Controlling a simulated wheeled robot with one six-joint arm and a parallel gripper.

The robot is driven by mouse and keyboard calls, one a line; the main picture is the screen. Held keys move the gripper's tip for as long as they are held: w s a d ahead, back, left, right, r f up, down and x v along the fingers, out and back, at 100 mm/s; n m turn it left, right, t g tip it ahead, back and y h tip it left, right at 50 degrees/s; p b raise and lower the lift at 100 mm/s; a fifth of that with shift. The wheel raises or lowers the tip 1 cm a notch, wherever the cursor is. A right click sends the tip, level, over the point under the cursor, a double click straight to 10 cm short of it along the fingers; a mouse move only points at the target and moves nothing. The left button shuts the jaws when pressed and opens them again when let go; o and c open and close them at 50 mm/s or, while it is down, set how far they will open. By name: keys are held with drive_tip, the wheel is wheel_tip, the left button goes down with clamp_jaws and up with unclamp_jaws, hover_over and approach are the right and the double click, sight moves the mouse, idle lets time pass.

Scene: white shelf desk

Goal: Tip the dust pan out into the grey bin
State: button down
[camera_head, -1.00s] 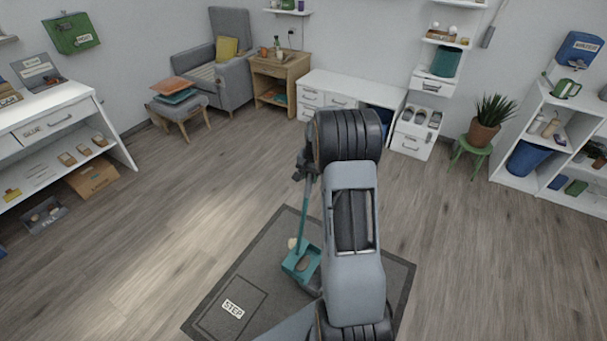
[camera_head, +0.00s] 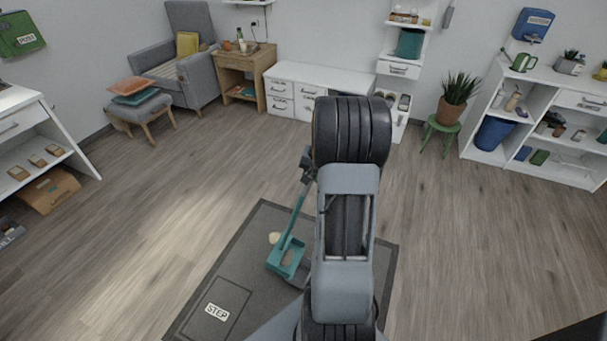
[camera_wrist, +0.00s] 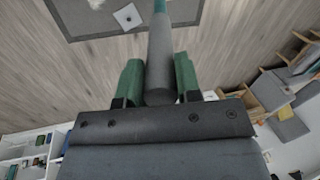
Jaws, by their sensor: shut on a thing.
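The teal dust pan (camera_head: 288,256) hangs at the low end of a long handle, over the dark mat in the head view. My gripper (camera_head: 307,165) is shut on the upper part of this handle, left of my arm. In the wrist view my gripper's green fingers (camera_wrist: 158,82) close on the grey part of the handle (camera_wrist: 159,50), with teal farther along it. The pan is tilted; whether it touches the mat and what lies in it, I cannot tell. A small cream lump (camera_head: 274,238) shows beside the pan. I make out no grey bin.
The dark mat (camera_head: 245,262) bears a "STEP" label. Open wooden floor lies to both sides. A white desk (camera_head: 325,78), armchair (camera_head: 190,62) and wooden side table (camera_head: 243,75) stand at the back. A blue bin (camera_head: 494,133) sits in the right shelf. A dark edge shows bottom right.

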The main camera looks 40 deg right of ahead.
drive_tip(key=s+d+f+t+b, duration=0.1)
drive_tip(key=s+d+b, duration=0.4)
drive_tip(key=s, duration=0.5)
drive_tip(key=shift+d+f+t+y+b, duration=0.15)
drive_tip(key=shift+f+t+y+b, duration=0.2)
drive_tip(key=shift+f+t+y, duration=0.05)
drive_tip(key=shift+s+d, duration=0.1)
idle(0.5)
drive_tip(key=shift+t, duration=0.4)
drive_tip(key=shift+s+d+f+b, duration=0.2)
drive_tip(key=shift+s+d+b, duration=0.15)
drive_tip(key=shift+s, duration=0.25)
drive_tip(key=shift+s+d+f+b, duration=0.3)
drive_tip(key=shift+s+b, duration=0.15)
drive_tip(key=shift+s, duration=0.2)
drive_tip(key=shift+s+d+f+b, duration=0.15)
drive_tip(key=shift+s+d+b, duration=0.2)
drive_tip(key=shift+s, duration=0.25)
drive_tip(key=shift+s+y, duration=0.1)
drive_tip(key=shift+y, duration=0.2)
drive_tip(key=shift+s+d+f, duration=0.1)
drive_tip(key=shift+s+f, duration=0.05)
